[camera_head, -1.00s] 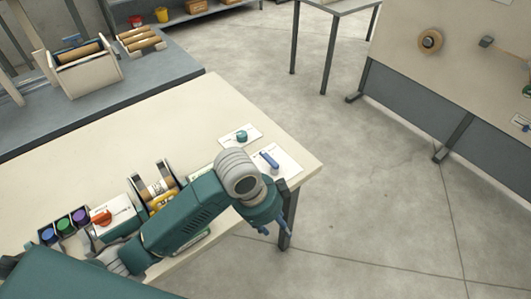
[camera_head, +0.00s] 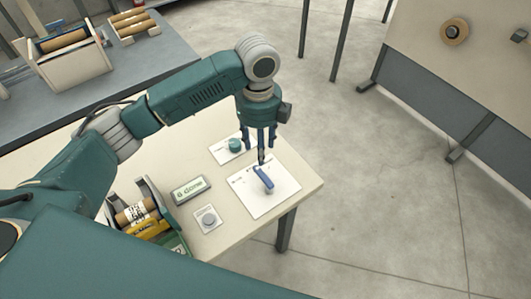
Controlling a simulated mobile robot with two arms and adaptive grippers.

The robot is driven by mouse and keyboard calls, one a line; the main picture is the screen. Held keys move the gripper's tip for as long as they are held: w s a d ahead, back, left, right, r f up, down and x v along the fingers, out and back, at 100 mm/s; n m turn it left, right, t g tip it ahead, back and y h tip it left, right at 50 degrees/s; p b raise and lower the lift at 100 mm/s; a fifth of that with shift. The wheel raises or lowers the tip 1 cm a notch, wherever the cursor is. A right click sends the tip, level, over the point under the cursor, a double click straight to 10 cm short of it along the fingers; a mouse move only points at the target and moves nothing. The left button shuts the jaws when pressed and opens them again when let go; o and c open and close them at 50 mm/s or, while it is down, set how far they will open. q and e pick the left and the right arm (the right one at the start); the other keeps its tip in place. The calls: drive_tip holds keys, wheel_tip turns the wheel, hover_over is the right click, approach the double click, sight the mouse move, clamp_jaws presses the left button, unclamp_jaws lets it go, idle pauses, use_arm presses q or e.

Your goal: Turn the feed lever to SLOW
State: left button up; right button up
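The feed lever (camera_head: 264,179) is a small blue handle on a white plate (camera_head: 279,199) near the table's right corner. Lettering on the plate is too small to read, so I cannot tell which mark the lever points to. My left gripper (camera_head: 259,145) points down just above and behind the lever, its fingers apart with nothing held between them. Its tips look close to the lever's far end; I cannot tell whether they touch. My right gripper is out of view.
A teal knob (camera_head: 235,145) on a white plate sits behind the lever. A small display (camera_head: 190,189), a grey button (camera_head: 208,219) and the winder with its roll (camera_head: 136,212) are to the left. Open floor lies right of the table (camera_head: 308,181).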

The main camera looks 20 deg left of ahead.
use_arm(q)
drive_tip(key=p, duration=0.2)
hover_over(259, 173)
wheel_tip(259, 173, down, 6)
wheel_tip(259, 173, down, 3)
drive_tip(key=shift+r, duration=0.1)
drive_tip(key=shift+f, duration=0.55)
drive_tip(key=c, duration=0.7)
clamp_jaws()
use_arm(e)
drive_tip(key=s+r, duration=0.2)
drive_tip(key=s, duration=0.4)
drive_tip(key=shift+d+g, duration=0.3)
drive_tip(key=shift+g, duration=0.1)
